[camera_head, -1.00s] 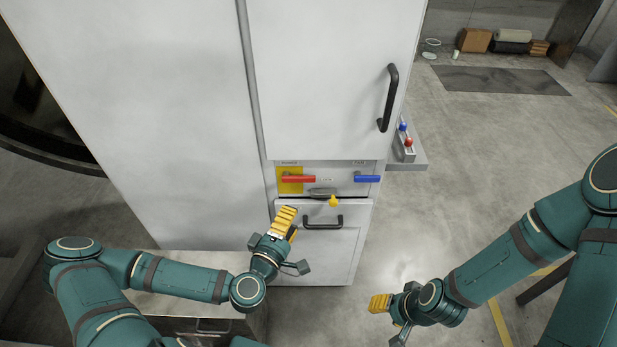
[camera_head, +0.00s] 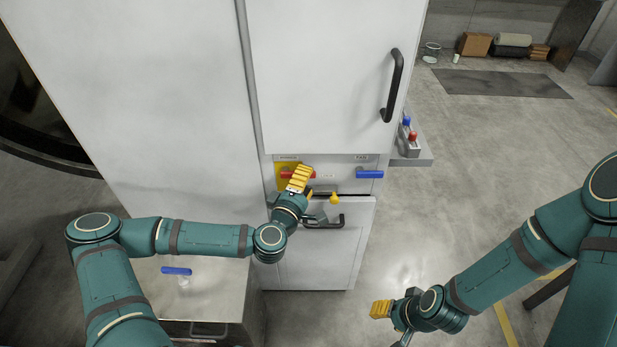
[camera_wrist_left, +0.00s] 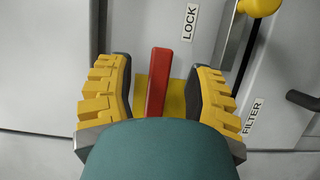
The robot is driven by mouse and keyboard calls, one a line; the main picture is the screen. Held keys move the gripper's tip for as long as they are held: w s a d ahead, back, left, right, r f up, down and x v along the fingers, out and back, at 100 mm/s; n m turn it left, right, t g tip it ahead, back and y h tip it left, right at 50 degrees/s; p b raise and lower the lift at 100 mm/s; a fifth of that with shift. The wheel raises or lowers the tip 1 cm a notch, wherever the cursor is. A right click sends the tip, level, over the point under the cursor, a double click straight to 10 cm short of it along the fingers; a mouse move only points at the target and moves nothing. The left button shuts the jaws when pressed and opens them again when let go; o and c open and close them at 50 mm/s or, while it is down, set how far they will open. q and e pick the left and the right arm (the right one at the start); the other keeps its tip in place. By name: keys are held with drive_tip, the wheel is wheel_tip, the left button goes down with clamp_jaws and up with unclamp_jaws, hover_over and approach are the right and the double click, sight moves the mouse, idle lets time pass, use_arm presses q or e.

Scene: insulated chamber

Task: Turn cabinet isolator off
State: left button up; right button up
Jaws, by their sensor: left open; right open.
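The cabinet (camera_head: 322,100) is tall and white, with a narrow control panel between its upper door and lower door. A red handle (camera_wrist_left: 158,82) on a yellow plate (camera_wrist_left: 176,97) is on that panel; I take it as the isolator. My left gripper (camera_head: 301,172) is at the panel and partly covers the red handle in the head view. In the left wrist view its yellow fingers (camera_wrist_left: 157,95) are open, one on each side of the red handle, with gaps visible. My right gripper (camera_head: 384,308) is open, low in front of the cabinet, away from it.
A blue handle (camera_head: 369,174) sits right of the red one. A yellow knob (camera_head: 334,197) and a black door handle (camera_head: 325,222) are just below. A side shelf (camera_head: 413,160) holds blue and red knobs.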

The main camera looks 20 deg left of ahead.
use_arm(q)
drive_tip(key=shift+w+d, duration=0.1)
drive_tip(key=shift+w, duration=1)
clamp_jaws()
